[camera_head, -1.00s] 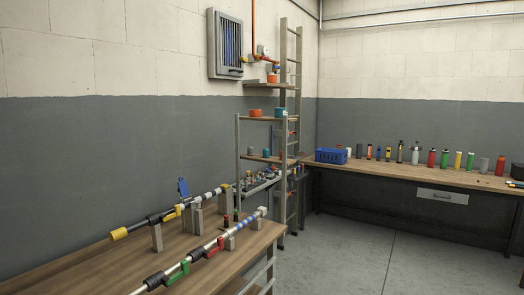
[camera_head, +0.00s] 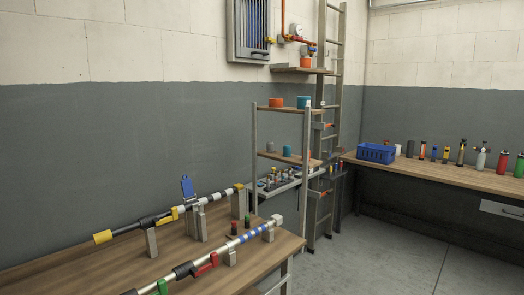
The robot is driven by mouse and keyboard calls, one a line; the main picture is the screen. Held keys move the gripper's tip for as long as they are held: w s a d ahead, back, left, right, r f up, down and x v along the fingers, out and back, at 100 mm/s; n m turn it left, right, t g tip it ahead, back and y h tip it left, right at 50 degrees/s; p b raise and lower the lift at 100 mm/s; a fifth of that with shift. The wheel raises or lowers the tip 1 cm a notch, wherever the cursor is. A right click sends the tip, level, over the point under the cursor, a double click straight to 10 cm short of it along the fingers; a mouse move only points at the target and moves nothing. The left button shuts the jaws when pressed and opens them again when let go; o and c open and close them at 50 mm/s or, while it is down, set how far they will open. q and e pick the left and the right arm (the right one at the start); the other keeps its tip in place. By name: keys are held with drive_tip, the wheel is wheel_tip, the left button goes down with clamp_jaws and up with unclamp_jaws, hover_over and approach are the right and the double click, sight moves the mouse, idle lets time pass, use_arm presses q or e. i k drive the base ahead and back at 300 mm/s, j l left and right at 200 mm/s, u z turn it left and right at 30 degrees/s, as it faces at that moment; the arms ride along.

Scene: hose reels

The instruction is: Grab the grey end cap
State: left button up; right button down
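I cannot tell for certain which thing is the grey end cap. A small grey cylinder (camera_head: 270,147) stands on the middle shelf of the metal rack, left of a teal one (camera_head: 287,151). A pale grey block-like end piece (camera_head: 277,220) sits at the far end of the front rod on the wooden table. A taller dark grey cylinder (camera_head: 410,149) stands on the right workbench. Neither of my grippers is in view.
The wooden table (camera_head: 200,262) carries two long rods on upright supports, with coloured clamps. The rack's upper shelf holds orange and teal cylinders. A blue basket (camera_head: 376,153) and several bottles stand on the right workbench (camera_head: 450,174). The floor (camera_head: 380,258) between is clear.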

sight(270, 145)
drive_tip(key=i+l, duration=0.2)
drive_tip(key=i+l+z, duration=0.45)
drive_tip(key=i, duration=0.15)
drive_tip(key=i+l+z, duration=0.2)
drive_tip(key=i+z, duration=0.25)
drive_tip(key=i, duration=0.25)
drive_tip(key=i+z, duration=0.45)
drive_tip(key=i, duration=0.2)
drive_tip(key=i+u, duration=0.15)
drive_tip(key=i, duration=0.35)
drive_tip(key=i+l+u, duration=0.15)
drive_tip(key=i, duration=0.4)
drive_tip(key=i+l+u, duration=0.1)
drive_tip(key=i, duration=0.4)
drive_tip(key=i+u, duration=0.3)
drive_tip(key=u, duration=0.15)
drive_tip(key=i+u, duration=0.45)
drive_tip(key=i+l+u, duration=0.15)
drive_tip(key=u, duration=0.35)
drive_tip(key=i+l+u, duration=0.1)
drive_tip(key=u, duration=0.35)
drive_tip(key=i+l+u, duration=0.25)
drive_tip(key=u, duration=0.15)
drive_tip(key=i+l+u, duration=0.25)
drive_tip(key=u, duration=0.2)
